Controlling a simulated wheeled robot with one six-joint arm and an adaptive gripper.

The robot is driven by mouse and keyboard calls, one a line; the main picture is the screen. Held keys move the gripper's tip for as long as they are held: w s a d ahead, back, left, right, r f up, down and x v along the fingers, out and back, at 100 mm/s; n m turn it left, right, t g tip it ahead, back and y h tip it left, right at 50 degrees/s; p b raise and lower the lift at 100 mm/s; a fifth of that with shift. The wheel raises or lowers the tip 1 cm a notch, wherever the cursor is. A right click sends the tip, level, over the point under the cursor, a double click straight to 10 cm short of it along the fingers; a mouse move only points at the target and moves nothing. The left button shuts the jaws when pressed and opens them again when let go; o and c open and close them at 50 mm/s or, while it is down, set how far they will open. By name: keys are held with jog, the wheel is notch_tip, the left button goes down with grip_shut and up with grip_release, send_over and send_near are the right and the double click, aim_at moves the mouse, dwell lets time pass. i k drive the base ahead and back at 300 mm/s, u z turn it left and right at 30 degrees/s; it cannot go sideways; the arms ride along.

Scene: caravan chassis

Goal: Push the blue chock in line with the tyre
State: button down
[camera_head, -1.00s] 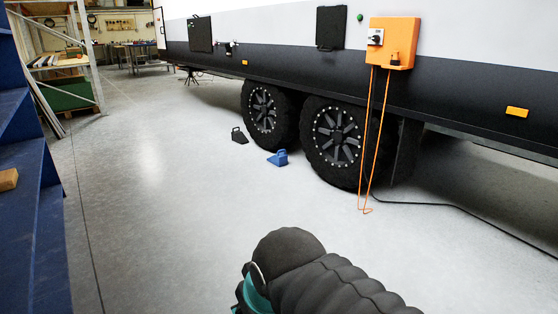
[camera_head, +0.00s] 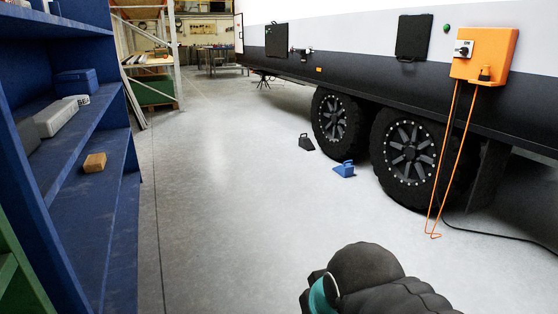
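The blue chock (camera_head: 344,169) sits on the floor in front of the gap between the two tyres, out to the side of them. The near tyre (camera_head: 410,158) and the far tyre (camera_head: 340,124) stand under the caravan, each with a dark spoked wheel. A black chock (camera_head: 306,142) sits on the floor beside the far tyre. Part of my arm shows at the bottom, well short of the blue chock. My gripper is not visible in this view.
A blue shelf unit (camera_head: 90,195) stands close on the left, holding boxes and a wooden block (camera_head: 95,162). An orange box (camera_head: 484,55) hangs on the caravan (camera_head: 370,65), with orange cords reaching the floor. A black cable (camera_head: 500,236) lies at right. The middle floor is clear.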

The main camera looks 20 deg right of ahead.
aim_at(344, 170)
jog(key=z, duration=0.2)
jog(key=i, duration=1.5)
jog(key=z, duration=0.65)
jog(key=i, duration=2.25)
jog(key=z, duration=0.5)
jog(key=i, duration=1.65)
jog(key=z, duration=0.1)
